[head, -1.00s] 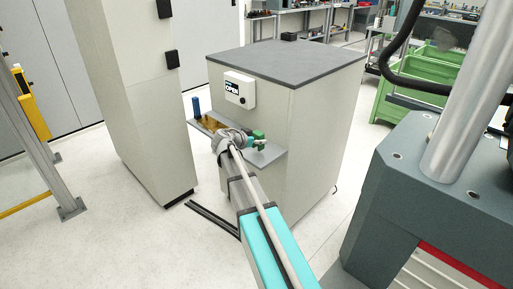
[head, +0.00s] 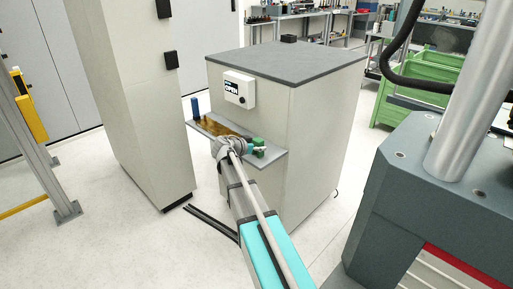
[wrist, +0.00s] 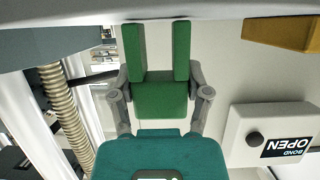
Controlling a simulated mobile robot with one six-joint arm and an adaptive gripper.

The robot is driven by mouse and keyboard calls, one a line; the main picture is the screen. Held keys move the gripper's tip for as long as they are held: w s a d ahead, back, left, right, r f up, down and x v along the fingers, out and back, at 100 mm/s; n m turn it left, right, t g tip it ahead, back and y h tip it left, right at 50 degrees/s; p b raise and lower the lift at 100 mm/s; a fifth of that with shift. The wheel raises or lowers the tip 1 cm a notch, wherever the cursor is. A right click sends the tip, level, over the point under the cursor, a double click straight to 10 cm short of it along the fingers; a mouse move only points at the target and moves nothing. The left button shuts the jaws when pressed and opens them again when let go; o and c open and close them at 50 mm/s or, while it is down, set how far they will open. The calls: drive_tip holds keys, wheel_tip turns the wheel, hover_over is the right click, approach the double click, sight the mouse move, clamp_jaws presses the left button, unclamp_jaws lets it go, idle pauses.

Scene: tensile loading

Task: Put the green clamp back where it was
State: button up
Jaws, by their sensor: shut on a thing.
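The green clamp (head: 258,142) is at the right part of the small grey shelf (head: 275,158) on the front of the cabinet. In the wrist view the clamp (wrist: 160,97) shows as a green block with two upright prongs, between the fingers of my gripper (wrist: 160,105). My gripper (head: 250,147) is shut on it. In the head view my wrist partly hides the clamp. I cannot tell whether the clamp touches the shelf.
A blue block (head: 195,107) and an amber piece (head: 213,126) are on the shelf's left part. A box reading OPEN (head: 239,89) is on the cabinet (head: 320,125) above. A tall pale cabinet (head: 130,90) stands left; a grey machine (head: 430,190) stands right.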

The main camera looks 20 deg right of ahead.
drive_tip(key=shift+f, duration=0.15)
drive_tip(key=o, duration=1.3)
drive_tip(key=shift+r, duration=0.3)
drive_tip(key=p+v, duration=0.4)
drive_tip(key=v, duration=0.8)
drive_tip(key=shift+f+p, duration=0.1)
drive_tip(key=shift+p, duration=0.3)
